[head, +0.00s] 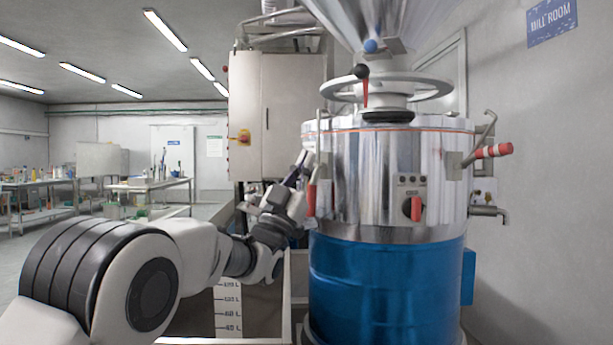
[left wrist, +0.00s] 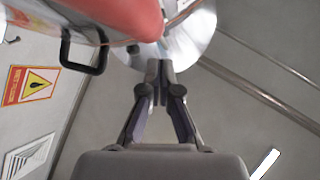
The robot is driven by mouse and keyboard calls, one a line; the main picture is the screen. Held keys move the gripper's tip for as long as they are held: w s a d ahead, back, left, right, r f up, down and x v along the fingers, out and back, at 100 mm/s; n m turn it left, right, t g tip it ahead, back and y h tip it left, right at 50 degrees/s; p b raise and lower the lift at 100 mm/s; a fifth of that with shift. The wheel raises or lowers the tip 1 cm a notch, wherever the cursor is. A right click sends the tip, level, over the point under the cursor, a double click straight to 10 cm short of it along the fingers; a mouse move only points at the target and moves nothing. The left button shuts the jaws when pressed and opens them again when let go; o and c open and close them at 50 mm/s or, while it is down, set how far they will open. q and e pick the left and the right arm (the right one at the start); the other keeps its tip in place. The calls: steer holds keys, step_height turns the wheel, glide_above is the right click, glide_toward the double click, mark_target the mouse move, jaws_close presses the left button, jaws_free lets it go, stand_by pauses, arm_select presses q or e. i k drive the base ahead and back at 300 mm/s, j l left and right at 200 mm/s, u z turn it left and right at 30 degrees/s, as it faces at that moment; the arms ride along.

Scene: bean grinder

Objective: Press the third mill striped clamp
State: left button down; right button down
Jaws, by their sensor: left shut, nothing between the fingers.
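The mill (head: 395,180) has a shiny steel upper drum on a blue lower drum. A clamp with a red and white striped handle (head: 493,151) sticks out from the drum's right side. A red handle (head: 311,199) hangs on the drum's left side, close to my gripper. My left gripper (head: 302,160) points up beside the drum's left edge, far from the striped handle. In the left wrist view its fingers (left wrist: 160,68) are closed together with nothing between them. I cannot tell whether they touch the drum. My right gripper is not in view.
A grey cabinet (head: 279,115) with a yellow and red switch stands behind my gripper. A handwheel (head: 387,86) and a steel hopper (head: 375,20) are above the drum. A bent pipe (head: 490,211) is below the striped handle. Cluttered tables (head: 150,183) stand far left.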

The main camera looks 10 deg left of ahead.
mark_target(499, 149)
steer(key=k+l, duration=0.2)
steer(key=k, duration=0.3)
steer(key=k+l, duration=0.2)
steer(key=k, duration=0.25)
